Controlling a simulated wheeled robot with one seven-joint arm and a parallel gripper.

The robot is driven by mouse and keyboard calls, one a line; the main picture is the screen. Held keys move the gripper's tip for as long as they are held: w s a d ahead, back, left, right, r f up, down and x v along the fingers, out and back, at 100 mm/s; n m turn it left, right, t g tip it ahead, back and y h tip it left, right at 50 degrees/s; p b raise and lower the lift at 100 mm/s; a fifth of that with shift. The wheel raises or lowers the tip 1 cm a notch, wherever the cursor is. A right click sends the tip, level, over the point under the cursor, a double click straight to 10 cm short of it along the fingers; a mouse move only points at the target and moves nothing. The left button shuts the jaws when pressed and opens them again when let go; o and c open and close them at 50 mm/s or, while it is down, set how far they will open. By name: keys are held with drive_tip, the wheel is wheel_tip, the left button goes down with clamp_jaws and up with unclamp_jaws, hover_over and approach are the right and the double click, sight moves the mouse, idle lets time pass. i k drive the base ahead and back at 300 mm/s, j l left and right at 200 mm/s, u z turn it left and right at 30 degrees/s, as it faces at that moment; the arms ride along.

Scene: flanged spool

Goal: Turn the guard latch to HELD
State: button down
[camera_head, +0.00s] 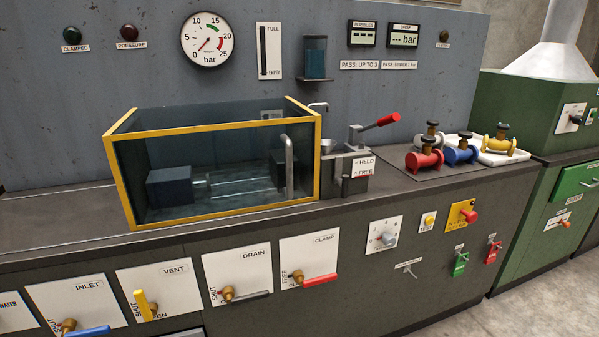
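The guard appears to be the clear box with a yellow frame (218,128) on the bench. Just right of it stands a grey block (338,163) with a small white plate (362,167) reading HELD above FREE. A small dark upright part (345,185) is left of the plate, low on the block's front. It may be the latch, but it is too small to tell which mark it points to. A lever with a red grip (382,121) rises from the block, tilted up to the right. My gripper is not in view.
Red (424,160), blue (461,152) and yellow (497,144) flanged spools stand right of the block, the yellow on a white tray (518,157). The front panel carries projecting handles, including a red CLAMP handle (321,280) and black DRAIN handle (250,297).

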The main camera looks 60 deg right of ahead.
sight(343, 182)
drive_tip(key=k+l+z, duration=0.25)
drive_tip(key=k+l, duration=0.55)
